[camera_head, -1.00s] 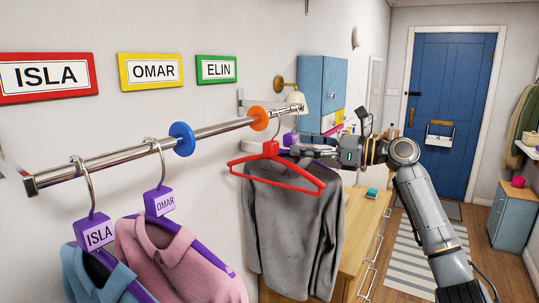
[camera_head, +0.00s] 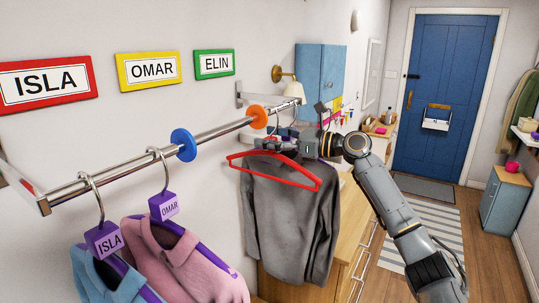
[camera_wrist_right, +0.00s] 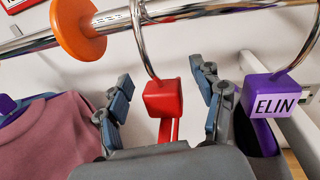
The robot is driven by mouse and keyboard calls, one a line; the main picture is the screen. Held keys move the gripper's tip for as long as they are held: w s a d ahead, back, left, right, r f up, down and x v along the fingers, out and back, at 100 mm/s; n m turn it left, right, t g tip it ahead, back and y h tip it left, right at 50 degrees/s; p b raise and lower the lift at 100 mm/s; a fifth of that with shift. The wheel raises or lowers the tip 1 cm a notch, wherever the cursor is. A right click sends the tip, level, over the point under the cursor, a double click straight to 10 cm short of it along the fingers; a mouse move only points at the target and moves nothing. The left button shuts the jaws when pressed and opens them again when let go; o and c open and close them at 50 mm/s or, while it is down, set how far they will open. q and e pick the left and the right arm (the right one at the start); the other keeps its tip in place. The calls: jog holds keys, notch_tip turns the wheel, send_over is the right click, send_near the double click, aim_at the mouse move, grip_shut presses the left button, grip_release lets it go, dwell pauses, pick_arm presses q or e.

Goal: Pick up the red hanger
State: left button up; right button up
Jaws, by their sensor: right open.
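The red hanger (camera_head: 302,180) hangs from the metal rail, in front of a grey garment (camera_head: 290,220) in the head view. In the right wrist view its red block (camera_wrist_right: 163,98) sits below a metal hook over the rail. My right gripper (camera_head: 272,142) is at the top of the hanger and hides its block in the head view. In the right wrist view my right gripper (camera_wrist_right: 160,90) is open, with one finger on each side of the block and visible gaps to it. My left gripper is not in view.
A purple ELIN hanger (camera_wrist_right: 272,97) is close beside the right finger. An orange disc (camera_wrist_right: 78,28) and a blue disc (camera_head: 184,145) sit on the rail (camera_head: 220,128). ISLA (camera_head: 104,240) and OMAR (camera_head: 164,206) hangers hold shirts nearer. A wooden dresser (camera_head: 350,235) stands below.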

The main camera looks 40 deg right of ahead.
grip_shut()
